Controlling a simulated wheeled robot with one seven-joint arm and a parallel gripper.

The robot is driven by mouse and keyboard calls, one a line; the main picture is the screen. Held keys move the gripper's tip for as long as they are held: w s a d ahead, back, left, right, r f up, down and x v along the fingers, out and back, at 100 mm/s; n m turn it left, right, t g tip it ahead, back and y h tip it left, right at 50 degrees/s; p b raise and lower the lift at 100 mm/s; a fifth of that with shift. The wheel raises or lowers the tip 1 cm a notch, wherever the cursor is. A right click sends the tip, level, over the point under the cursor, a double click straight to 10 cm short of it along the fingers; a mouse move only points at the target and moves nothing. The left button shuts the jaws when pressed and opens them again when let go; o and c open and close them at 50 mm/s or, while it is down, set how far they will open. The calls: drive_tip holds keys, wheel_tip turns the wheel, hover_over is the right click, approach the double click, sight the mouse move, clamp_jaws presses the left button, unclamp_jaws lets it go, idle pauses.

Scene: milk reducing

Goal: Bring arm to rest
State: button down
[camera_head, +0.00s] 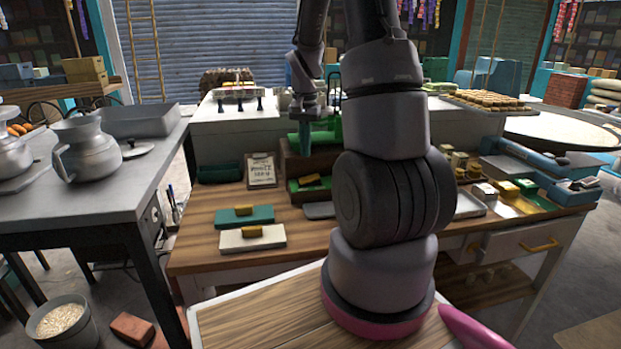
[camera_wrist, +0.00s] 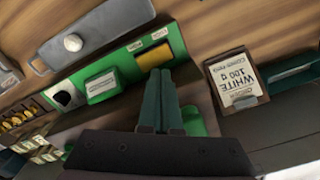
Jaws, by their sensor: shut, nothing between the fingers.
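My gripper (camera_head: 308,134) is raised above the back of the wooden workbench in the head view, pointing down in front of a green and brown box. In the wrist view the two dark green fingers of my gripper (camera_wrist: 158,100) lie side by side, closed, with nothing seen between them. My arm (camera_head: 385,120) rises from its pink-ringed base in the front centre and hides the middle of the bench.
The workbench (camera_head: 205,262) holds a teal block (camera_head: 262,214), a white block (camera_head: 236,241) and a clipboard (camera_head: 262,172). The clipboard also shows in the wrist view (camera_wrist: 234,84). A metal table (camera_head: 45,205) with a jug (camera_head: 85,152) stands left. A blue device (camera_head: 540,165) sits right.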

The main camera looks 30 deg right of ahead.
drive_tip(key=s+a+r+n+t, duration=0.1)
drive_tip(key=s+a+r+t, duration=0.15)
drive_tip(key=r, duration=0.55)
drive_tip(key=s+a+r+n+t, duration=0.1)
drive_tip(key=s+a+r, duration=0.3)
drive_tip(key=r, duration=0.3)
drive_tip(key=s+a+r+n+t+y, duration=0.1)
drive_tip(key=s+a+r+t, duration=0.1)
drive_tip(key=s, duration=0.4)
drive_tip(key=s+a+r+n+t+y, duration=0.1)
drive_tip(key=s+a+r+n, duration=0.1)
drive_tip(key=s+a+r, duration=0.3)
wheel_tip(320, 180, up, 2)
drive_tip(key=shift+s+t, duration=0.35)
drive_tip(key=shift+s, duration=0.75)
